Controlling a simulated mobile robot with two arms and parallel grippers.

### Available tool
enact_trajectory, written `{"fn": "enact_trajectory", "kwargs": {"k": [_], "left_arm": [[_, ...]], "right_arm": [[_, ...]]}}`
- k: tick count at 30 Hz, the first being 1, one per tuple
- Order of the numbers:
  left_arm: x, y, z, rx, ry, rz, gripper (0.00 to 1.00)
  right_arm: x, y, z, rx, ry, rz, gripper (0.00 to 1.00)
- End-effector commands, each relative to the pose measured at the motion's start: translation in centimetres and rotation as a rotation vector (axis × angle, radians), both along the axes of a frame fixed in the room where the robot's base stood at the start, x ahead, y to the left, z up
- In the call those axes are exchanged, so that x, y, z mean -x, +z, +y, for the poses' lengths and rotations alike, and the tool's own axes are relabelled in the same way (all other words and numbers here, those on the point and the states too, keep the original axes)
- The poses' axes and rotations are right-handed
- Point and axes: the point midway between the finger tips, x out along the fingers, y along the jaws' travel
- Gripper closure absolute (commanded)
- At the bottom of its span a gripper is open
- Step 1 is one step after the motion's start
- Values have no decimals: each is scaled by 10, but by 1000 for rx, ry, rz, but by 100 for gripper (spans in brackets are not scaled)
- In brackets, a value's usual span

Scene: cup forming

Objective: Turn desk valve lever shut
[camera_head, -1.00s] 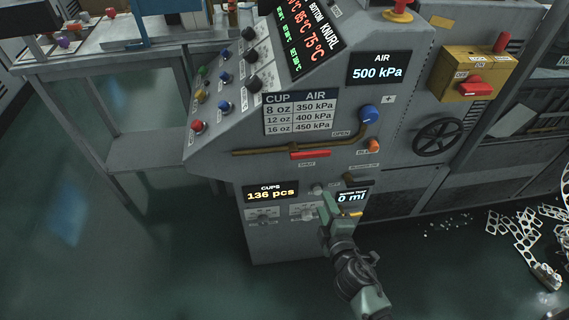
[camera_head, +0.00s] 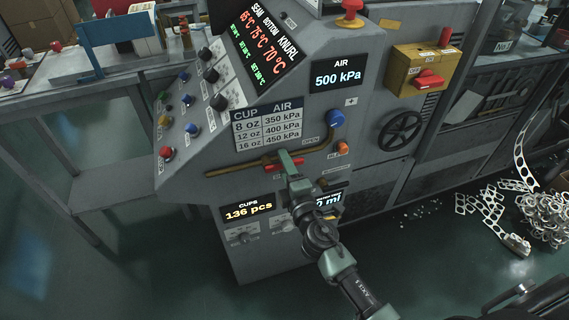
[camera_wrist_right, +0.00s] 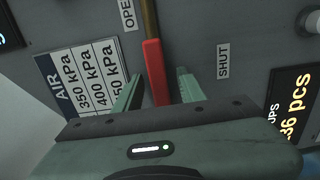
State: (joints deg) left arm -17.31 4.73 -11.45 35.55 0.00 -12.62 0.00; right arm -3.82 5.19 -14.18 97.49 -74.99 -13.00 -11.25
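The red valve lever (camera_head: 271,168) sits on the brass pipe (camera_head: 232,171) on the sloped front of the grey machine, roughly in line with the pipe. It also shows in the right wrist view (camera_wrist_right: 155,66). My right gripper (camera_head: 286,160) is at the lever and covers part of it in the head view. In the right wrist view, the fingers of my right gripper (camera_wrist_right: 160,84) stand apart on either side of the lever, with gaps showing. The OPEN label (camera_head: 310,140) is above the pipe; the SHUT label (camera_wrist_right: 223,61) shows in the wrist view. My left gripper is not in view.
A blue knob (camera_head: 335,118) tops the pipe's right end. An orange button (camera_head: 341,148) sits below it. A black handwheel (camera_head: 400,132) and a yellow box (camera_head: 420,70) are at the right. Coloured buttons and black knobs line the left slope. Metal scrap lies on the floor at right.

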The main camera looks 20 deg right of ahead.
Motion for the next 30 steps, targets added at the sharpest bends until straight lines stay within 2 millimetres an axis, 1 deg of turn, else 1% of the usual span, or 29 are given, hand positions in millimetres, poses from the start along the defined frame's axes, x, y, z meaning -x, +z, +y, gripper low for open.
{"fn": "enact_trajectory", "kwargs": {"k": [5,8,9,10,30], "left_arm": [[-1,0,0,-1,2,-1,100],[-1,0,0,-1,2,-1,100],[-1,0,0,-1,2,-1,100],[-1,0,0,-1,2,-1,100],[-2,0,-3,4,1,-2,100]], "right_arm": [[0,0,0,-1,0,0,60],[0,0,0,-1,0,0,85],[0,0,0,-1,0,0,96],[0,0,0,-1,0,0,100],[0,0,0,-1,1,0,100]]}}
